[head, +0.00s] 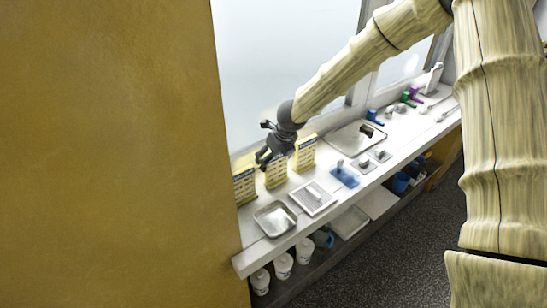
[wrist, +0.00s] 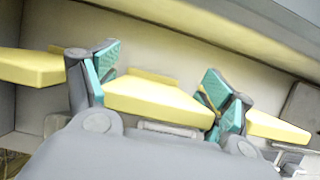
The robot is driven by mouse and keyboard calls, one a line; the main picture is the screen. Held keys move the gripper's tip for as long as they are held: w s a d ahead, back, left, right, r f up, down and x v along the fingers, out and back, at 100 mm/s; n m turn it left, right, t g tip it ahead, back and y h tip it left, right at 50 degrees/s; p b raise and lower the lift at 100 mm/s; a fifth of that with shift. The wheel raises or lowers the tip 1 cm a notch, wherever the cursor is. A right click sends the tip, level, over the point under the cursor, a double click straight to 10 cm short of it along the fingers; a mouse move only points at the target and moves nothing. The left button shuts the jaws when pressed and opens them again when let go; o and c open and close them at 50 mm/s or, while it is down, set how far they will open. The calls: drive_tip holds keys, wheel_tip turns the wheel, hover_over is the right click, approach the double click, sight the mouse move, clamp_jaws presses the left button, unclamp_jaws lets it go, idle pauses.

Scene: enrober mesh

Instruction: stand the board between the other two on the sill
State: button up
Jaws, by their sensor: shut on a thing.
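Three yellow boards with printed faces stand in a row on the white sill (head: 262,220) against the window. The left board (head: 245,186) and the right board (head: 305,153) are free; the middle board (head: 276,174) is between them under my gripper (head: 266,157). In the wrist view my gripper (wrist: 160,95) has its teal pads on either side of the middle board's top (wrist: 155,98), shut on it. The left board (wrist: 30,67) and the right board (wrist: 275,128) show just outside the fingers, apart from each other. Whether the middle board's foot touches the sill is hard to tell.
A metal tray (head: 275,218) and a white framed grid (head: 312,198) lie in front of the boards. A blue item (head: 345,176), a larger tray (head: 357,138) and small tools lie further right. White tubs (head: 283,265) stand on the shelf below. A brown wall (head: 110,150) is at left.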

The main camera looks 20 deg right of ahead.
drive_tip(key=shift+s+d+f, duration=0.1)
drive_tip(key=shift+f, duration=0.15)
drive_tip(key=shift+f, duration=0.1)
drive_tip(key=o, duration=1.5)
drive_tip(key=shift+c, duration=0.2)
drive_tip(key=b+v, duration=0.1)
drive_tip(key=v, duration=1.1)
drive_tip(key=shift+b, duration=0.3)
